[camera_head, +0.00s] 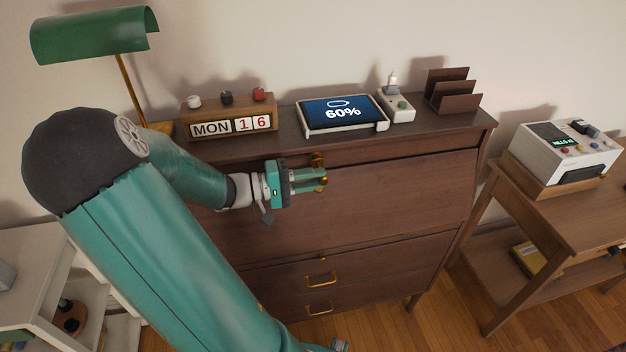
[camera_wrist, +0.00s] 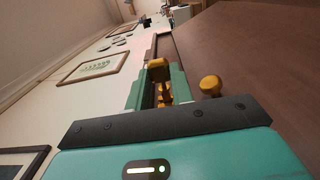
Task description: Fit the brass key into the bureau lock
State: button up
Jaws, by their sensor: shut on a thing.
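My gripper (camera_head: 324,179) reaches in from the left, in front of the upper part of the brown bureau (camera_head: 400,195). In the wrist view my gripper (camera_wrist: 160,88) is shut on the brass key (camera_wrist: 165,98), which shows as a narrow golden piece between the green fingers. A blocky brass piece (camera_wrist: 159,69) appears at the fingertips; I cannot tell if it is part of the key or the lock. A brass fitting (camera_head: 317,158) shows just above the fingers in the head view, probably the lock. Whether the key is inside the lock is hidden.
A rounded brass knob (camera_wrist: 210,84) is close right of the fingers in the wrist view. On the bureau top are a calendar block (camera_head: 228,122), a tablet (camera_head: 342,113), a small device (camera_head: 397,106) and a brown rack (camera_head: 452,92). A green lamp (camera_head: 90,38) stands left.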

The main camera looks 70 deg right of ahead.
jog(key=shift+w+d, duration=0.5)
jog(key=shift+d, duration=0.35)
jog(key=o, duration=1)
jog(key=shift+o, duration=0.2)
jog(key=v, duration=0.6)
dwell(0.9)
